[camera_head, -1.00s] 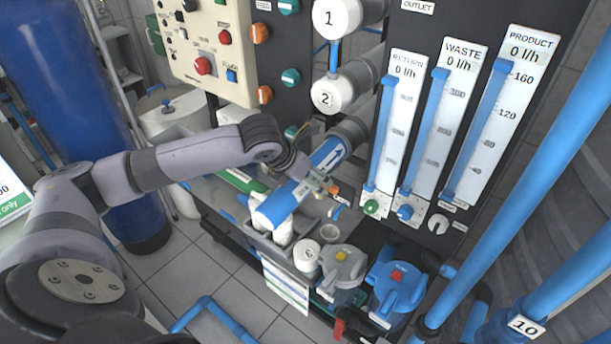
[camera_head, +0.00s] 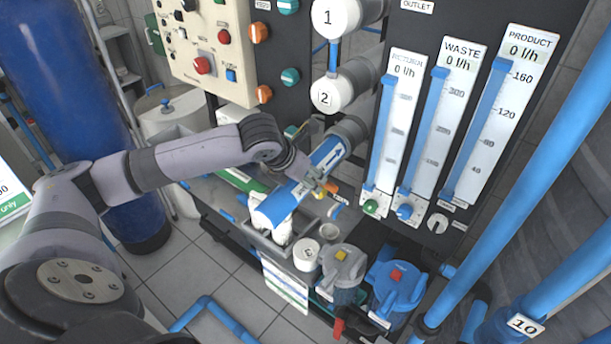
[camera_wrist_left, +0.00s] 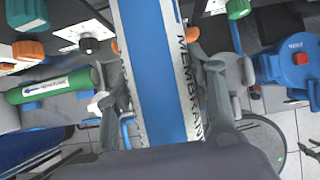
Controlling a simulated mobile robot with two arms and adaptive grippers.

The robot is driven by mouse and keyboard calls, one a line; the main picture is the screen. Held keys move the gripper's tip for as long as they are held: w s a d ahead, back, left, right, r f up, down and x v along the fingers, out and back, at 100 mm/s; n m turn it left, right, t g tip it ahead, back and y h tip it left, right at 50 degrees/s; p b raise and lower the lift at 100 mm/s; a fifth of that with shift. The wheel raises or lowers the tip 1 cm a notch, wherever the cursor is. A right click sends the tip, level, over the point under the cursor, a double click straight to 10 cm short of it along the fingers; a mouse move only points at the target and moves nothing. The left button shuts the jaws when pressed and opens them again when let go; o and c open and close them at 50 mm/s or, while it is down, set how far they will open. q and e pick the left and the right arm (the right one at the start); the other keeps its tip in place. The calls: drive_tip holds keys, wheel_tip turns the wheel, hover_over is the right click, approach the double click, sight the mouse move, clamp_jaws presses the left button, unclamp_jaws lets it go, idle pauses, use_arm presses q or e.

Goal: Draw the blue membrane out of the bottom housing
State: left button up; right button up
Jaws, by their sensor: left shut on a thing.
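The blue membrane (camera_head: 327,154) is a long blue cylinder with white lettered bands and an arrow. It slants down and left from the open end of the grey bottom housing (camera_head: 350,131), below the housing marked 2. A long part of it is outside; whether its far end is still inside is hidden. My left gripper (camera_head: 318,184) is shut around the membrane's middle part. In the left wrist view the membrane (camera_wrist_left: 158,70) runs up between the two fingers of the left gripper (camera_wrist_left: 163,92). My right gripper is not in view.
White-capped housings 1 (camera_head: 330,17) and 2 (camera_head: 328,96) sit above. The flow meter panels (camera_head: 395,125) stand close on the right. Below are a small white container (camera_head: 306,254), a grey-topped filter (camera_head: 343,263) and a blue-topped filter (camera_head: 396,284). The tiled floor at lower left is mostly clear.

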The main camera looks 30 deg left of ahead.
sight(265, 207)
use_arm(q)
drive_tip(key=shift+s, duration=0.2)
drive_tip(key=shift+s+a+p, duration=0.2)
drive_tip(key=shift+s+p, duration=0.45)
drive_tip(key=shift+s, duration=1.15)
drive_tip(key=shift+s+a+p, duration=0.1)
drive_tip(key=shift+s+p, duration=0.25)
drive_tip(key=shift+s, duration=1.35)
drive_tip(key=shift+s+a, duration=0.2)
drive_tip(key=shift+s, duration=2.3)
